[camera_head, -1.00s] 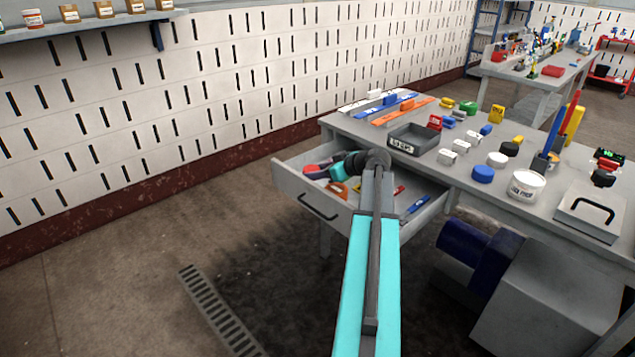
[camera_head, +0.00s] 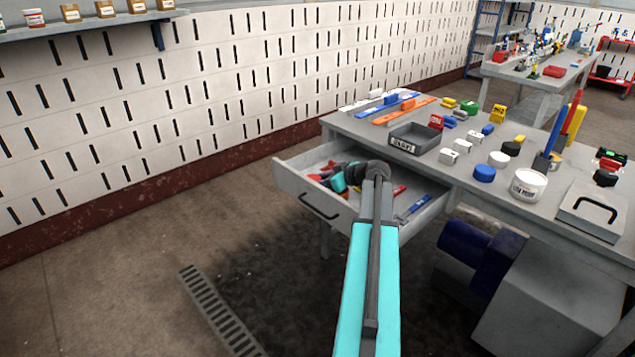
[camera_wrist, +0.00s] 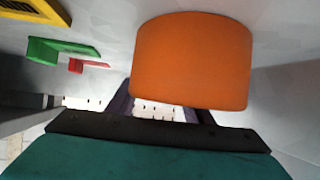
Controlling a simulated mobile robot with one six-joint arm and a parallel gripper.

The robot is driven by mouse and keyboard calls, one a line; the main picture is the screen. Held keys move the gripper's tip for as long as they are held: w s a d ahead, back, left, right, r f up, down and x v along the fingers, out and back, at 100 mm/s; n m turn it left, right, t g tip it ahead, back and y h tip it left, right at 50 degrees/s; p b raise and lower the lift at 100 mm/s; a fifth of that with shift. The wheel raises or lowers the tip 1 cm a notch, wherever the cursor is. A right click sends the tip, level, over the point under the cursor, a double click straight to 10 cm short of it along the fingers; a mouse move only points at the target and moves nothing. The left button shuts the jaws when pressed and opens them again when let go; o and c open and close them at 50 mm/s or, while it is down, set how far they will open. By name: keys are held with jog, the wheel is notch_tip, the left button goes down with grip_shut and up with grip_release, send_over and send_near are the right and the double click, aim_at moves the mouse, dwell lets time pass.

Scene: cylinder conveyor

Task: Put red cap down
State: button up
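My gripper (camera_head: 325,178) is inside the open drawer (camera_head: 312,205) at the left of the workbench, seen small and partly hidden by my arm in the head view. Small red patches (camera_head: 327,167) show beside its dark fingers; I cannot tell whether one is the red cap. In the wrist view the dark fingers of my gripper (camera_wrist: 155,108) stand apart, with a pale slotted surface visible between them. A large orange rounded piece (camera_wrist: 190,60) lies close to the camera and hides the fingertips. I cannot tell what, if anything, is between the tips.
The drawer also holds a red piece (camera_head: 398,190) and a blue tool (camera_head: 415,206). In the wrist view there are green (camera_wrist: 42,50) and yellow (camera_wrist: 50,10) pieces. A grey tray (camera_head: 392,148), blue cap (camera_head: 484,173) and white tub (camera_head: 528,185) stand on the bench.

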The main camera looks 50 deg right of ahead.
jog(key=o, duration=0.4)
jog(key=shift+o, duration=0.2)
jog(key=shift+r, duration=0.15)
jog(key=p+v, duration=0.1)
jog(key=v, duration=1.1)
jog(key=shift+r, duration=0.1)
dwell(0.4)
